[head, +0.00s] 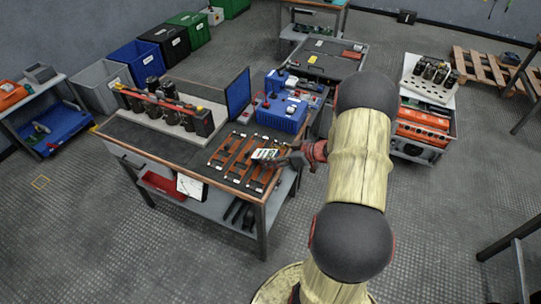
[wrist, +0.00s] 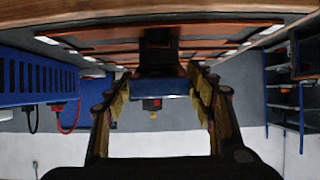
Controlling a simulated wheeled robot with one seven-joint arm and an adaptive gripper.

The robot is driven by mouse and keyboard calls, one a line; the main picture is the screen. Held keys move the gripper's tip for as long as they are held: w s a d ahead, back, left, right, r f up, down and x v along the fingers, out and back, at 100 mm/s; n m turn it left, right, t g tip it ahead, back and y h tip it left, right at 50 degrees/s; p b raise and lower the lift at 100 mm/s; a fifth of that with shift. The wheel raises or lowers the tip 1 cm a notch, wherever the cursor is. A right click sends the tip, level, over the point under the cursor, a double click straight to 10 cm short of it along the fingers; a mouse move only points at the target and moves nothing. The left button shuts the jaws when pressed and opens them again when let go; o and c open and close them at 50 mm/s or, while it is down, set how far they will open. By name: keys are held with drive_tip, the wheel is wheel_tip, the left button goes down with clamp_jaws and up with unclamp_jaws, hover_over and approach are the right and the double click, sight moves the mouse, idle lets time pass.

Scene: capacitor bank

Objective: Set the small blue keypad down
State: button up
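The small keypad (head: 264,154) shows in the head view as a small pale face with dark and greenish marks, at the tip of my gripper (head: 285,157). It is over the front right part of the workbench, above the panel with orange strips. In the wrist view a blue body (wrist: 160,88), seen edge-on, sits between the fingertips of my gripper (wrist: 165,80). The fingers appear closed on its two sides. Whether its underside touches the panel cannot be told.
The orange-striped panel (head: 232,160) lies on the workbench. A blue power unit (head: 281,114) and an upright blue panel (head: 238,93) stand behind it. A row of black capacitors (head: 170,108) is at the back left. A cart (head: 425,125) stands at right.

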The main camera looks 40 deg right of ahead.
drive_tip(key=shift+o, duration=0.9)
drive_tip(key=shift+r, duration=0.1)
drive_tip(key=shift+r+p, duration=0.4)
drive_tip(key=shift+p, duration=0.45)
drive_tip(key=p+v, duration=0.2)
drive_tip(key=v, duration=0.9)
drive_tip(key=shift+s+p, duration=0.3)
drive_tip(key=shift+s, duration=0.15)
drive_tip(key=shift+d, duration=0.1)
